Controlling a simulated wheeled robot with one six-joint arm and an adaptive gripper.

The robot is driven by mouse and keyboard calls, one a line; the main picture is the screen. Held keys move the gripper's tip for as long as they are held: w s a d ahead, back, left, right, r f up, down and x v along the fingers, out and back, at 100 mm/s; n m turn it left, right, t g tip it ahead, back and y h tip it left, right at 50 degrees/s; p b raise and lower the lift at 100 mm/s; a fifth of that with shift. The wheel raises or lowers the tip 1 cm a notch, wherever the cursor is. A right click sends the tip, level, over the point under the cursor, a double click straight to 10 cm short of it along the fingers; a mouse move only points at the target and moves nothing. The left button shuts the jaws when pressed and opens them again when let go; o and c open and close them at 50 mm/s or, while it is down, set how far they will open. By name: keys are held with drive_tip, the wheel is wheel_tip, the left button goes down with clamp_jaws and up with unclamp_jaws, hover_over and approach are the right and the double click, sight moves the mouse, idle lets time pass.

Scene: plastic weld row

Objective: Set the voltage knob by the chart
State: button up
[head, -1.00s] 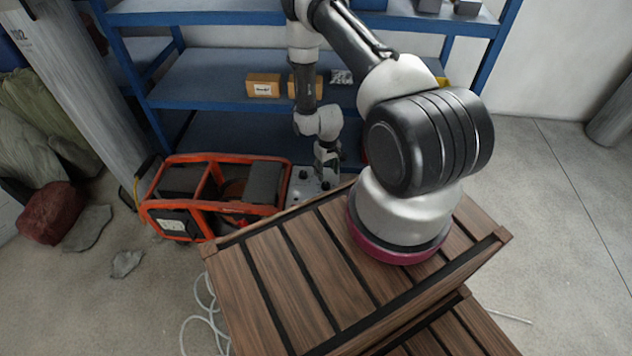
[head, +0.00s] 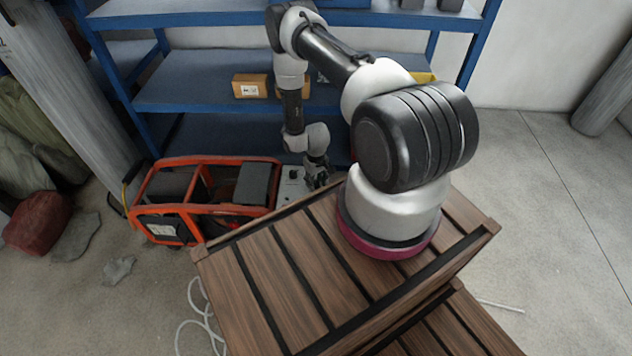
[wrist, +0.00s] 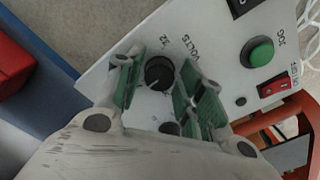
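The white control panel (wrist: 220,60) fills the middle of the wrist view, tilted in the picture. Its black voltage knob (wrist: 159,73) has a pale pointer mark and sits by the printed word VOLTS. My gripper (wrist: 163,88) is open, with one green-padded finger on each side of the knob. Gaps show between pads and knob, most clearly on the left. In the head view my gripper (head: 317,178) is at the panel (head: 291,184), whose knob cannot be made out. No readable chart shows.
A green button (wrist: 257,52) and a red switch (wrist: 273,87) are on the panel, right of the knob. An orange-framed machine (head: 205,207) stands beside the panel and bears a small unreadable label (head: 163,230). Blue shelving (head: 195,82) is behind. A slatted wooden crate (head: 265,285) is in front.

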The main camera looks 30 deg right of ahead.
sight(316, 183)
drive_tip(key=c, duration=0.5)
drive_tip(key=shift+m, duration=0.3)
drive_tip(key=shift+c, duration=0.2)
drive_tip(key=o, duration=1)
drive_tip(key=shift+o, duration=0.2)
drive_tip(key=shift+r, duration=0.1)
wheel_tip(316, 183, up, 12)
